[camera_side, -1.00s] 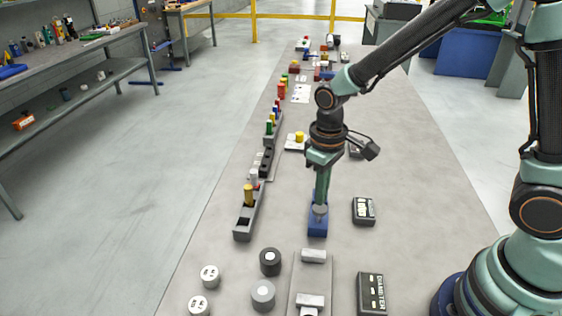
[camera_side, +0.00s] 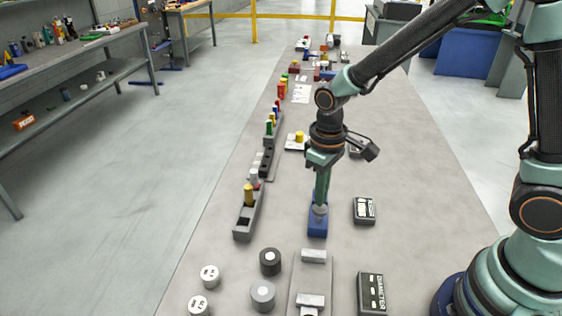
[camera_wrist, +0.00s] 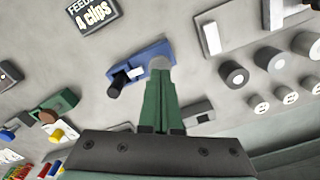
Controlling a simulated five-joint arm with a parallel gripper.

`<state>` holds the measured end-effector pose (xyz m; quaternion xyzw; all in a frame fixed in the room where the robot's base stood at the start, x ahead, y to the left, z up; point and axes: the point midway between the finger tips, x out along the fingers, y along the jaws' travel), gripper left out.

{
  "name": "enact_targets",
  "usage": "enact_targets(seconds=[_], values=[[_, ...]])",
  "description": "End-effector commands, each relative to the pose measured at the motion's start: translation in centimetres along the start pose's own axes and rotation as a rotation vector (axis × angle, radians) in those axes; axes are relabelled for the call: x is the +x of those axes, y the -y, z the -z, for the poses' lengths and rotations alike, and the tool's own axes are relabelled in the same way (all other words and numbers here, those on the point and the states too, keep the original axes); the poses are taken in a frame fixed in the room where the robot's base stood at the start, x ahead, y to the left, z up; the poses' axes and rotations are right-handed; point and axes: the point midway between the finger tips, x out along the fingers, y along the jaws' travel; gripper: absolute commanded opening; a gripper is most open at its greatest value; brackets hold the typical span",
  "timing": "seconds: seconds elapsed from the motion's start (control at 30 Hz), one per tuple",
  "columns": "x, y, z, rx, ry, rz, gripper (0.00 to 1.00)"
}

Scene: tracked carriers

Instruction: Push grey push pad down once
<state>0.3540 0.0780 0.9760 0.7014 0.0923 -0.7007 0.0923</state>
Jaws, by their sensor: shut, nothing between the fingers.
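The grey push pad (camera_side: 320,210) sits on a blue block (camera_side: 317,230) on the grey bench in the side view. In the wrist view the pad (camera_wrist: 160,63) shows as a round grey patch just past my fingertips, partly hidden by them, with the blue block (camera_wrist: 145,56) around it. My gripper (camera_side: 320,203) points down with its green fingers together and nothing between them. Its tips are right at the top of the pad and look to be touching it. I cannot tell how far the pad is pressed. A black cylinder (camera_wrist: 118,82) stands at the block's left end in the wrist view.
A dark labelled box (camera_side: 364,211) lies right of the block. A grey slotted rail (camera_side: 245,225) with a yellow peg stands to the left. Round dark and grey pucks (camera_side: 270,262), a plate with light bars (camera_side: 300,278) and a "DIAMETER" box (camera_side: 371,294) lie in front.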

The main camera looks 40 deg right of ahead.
Motion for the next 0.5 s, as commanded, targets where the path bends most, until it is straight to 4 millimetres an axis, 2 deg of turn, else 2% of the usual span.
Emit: enact_targets(seconds=[0.5], values=[[2.3,0.0,-0.1,0.0,0.002,0.0,0.0]])
